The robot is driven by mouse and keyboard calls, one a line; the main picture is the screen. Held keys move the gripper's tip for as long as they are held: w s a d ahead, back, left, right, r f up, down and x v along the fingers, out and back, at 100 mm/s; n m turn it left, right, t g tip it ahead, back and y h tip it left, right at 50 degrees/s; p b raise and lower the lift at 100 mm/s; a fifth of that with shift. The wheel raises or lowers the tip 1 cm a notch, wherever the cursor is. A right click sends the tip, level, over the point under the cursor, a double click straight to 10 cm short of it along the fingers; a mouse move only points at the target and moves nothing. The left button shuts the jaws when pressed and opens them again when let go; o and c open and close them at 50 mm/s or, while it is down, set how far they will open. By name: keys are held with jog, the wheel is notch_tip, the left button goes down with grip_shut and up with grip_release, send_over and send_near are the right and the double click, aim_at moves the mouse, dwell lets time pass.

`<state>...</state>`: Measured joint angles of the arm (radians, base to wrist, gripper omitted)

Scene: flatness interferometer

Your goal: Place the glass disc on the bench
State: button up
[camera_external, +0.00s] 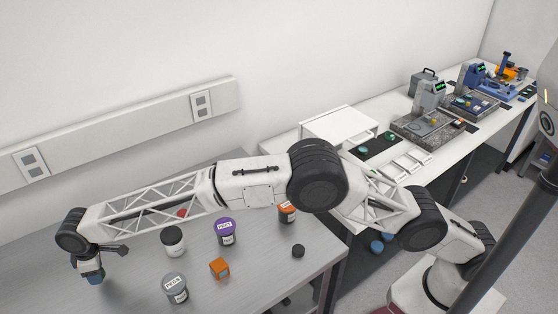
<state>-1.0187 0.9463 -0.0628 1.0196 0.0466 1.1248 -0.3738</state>
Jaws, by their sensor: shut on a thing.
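My gripper (92,274) is at the far left, pointing down low over the grey bench (130,290). A small blue thing (97,279) shows at its fingertips, partly hidden; its shape is too small to make out. My gripper is shut on it. I cannot tell whether it touches the bench. I cannot clearly make out a glass disc there. Small greenish round pieces (362,150) lie on a black mat on the white bench behind; whether they are glass is unclear.
On the grey bench stand a black-lidded white jar (173,242), a purple jar (226,232), a grey jar (175,288), an orange jar (287,212), an orange cube (219,268) and a small black piece (298,251). Instruments (432,105) stand on the white bench.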

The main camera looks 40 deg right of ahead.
jog(key=shift+s+d+r, duration=0.2)
jog(key=shift+s+d, duration=1.1)
jog(key=shift+d, duration=0.75)
jog(key=shift+s+d+r, duration=0.25)
jog(key=shift+s+d, duration=1)
jog(key=shift+d, duration=0.8)
jog(key=shift+s+d+r, duration=0.2)
jog(key=shift+s+d, duration=1.1)
jog(key=shift+d, duration=0.75)
jog(key=w+d+r+m, duration=0.2)
jog(key=w+d, duration=0.7)
jog(key=d, duration=0.5)
jog(key=w+d+r+m, duration=0.3)
jog(key=w+d, duration=0.7)
jog(key=d, duration=0.4)
jog(key=w+d+r+m, duration=0.2)
jog(key=w+d+r, duration=0.1)
jog(key=w+d, duration=0.7)
jog(key=shift+d+m+t, duration=0.3)
jog(key=shift+d+t, duration=0.1)
jog(key=shift+d, duration=1.65)
jog(key=w+d+r+m+h, duration=0.1)
jog(key=d+m, duration=0.7)
jog(key=d, duration=3.9)
jog(key=shift+w+d+r, duration=0.3)
jog(key=shift+w+r, duration=0.25)
jog(key=shift+r, duration=0.35)
